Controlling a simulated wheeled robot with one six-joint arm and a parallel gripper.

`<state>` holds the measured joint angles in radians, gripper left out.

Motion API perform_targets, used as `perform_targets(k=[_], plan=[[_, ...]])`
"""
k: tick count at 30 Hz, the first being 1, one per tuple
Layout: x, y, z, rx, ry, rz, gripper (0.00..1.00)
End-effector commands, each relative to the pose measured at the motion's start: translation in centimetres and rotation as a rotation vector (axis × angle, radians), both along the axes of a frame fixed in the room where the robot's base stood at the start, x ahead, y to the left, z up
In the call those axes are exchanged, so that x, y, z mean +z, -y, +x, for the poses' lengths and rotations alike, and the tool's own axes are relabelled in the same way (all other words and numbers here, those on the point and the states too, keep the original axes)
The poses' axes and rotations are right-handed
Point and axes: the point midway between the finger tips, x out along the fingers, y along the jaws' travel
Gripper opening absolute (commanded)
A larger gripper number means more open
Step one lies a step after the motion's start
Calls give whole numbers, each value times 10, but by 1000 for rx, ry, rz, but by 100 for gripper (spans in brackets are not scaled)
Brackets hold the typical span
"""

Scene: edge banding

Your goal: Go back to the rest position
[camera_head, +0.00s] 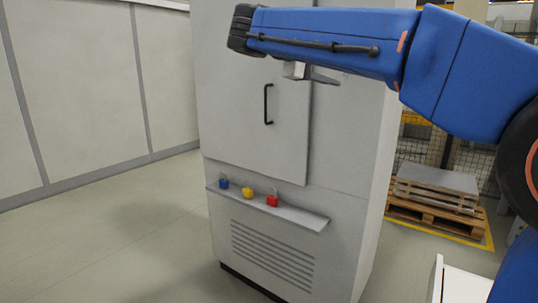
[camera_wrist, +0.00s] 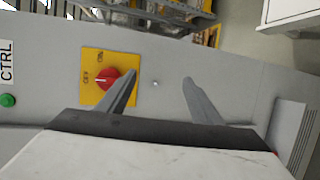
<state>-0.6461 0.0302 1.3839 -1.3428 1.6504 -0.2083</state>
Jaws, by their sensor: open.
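My blue arm (camera_head: 330,26) reaches across the top of the head view, in front of a tall grey cabinet (camera_head: 350,225). My gripper (camera_head: 318,76) shows only in part there, below the arm and in front of the cabinet's upper part. In the wrist view my gripper (camera_wrist: 158,96) has its two grey fingers spread wide, with nothing between them. Beyond the left finger, a red rotary switch (camera_wrist: 107,81) on a yellow plate (camera_wrist: 91,61) sits on a grey panel. I cannot tell the distance from fingers to panel.
The cabinet has a black door handle (camera_head: 268,104) and a shelf (camera_head: 300,216) with blue (camera_head: 224,183), yellow (camera_head: 247,192) and red (camera_head: 272,201) padlocks. A green button (camera_wrist: 8,100) is at the wrist view's left. A pallet (camera_head: 436,212) stands right. Floor at left is clear.

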Motion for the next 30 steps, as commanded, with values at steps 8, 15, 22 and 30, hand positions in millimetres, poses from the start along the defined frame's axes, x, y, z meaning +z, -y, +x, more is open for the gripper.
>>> perform_targets(k=[8, 15, 22, 30], plan=[[-96, 87, -51, 12, -129, 235, 59], [-186, 132, -116, -7, -192, 480, 59], [-275, 152, -190, -56, -204, 735, 59], [-374, 148, -275, -147, -151, 1051, 59]])
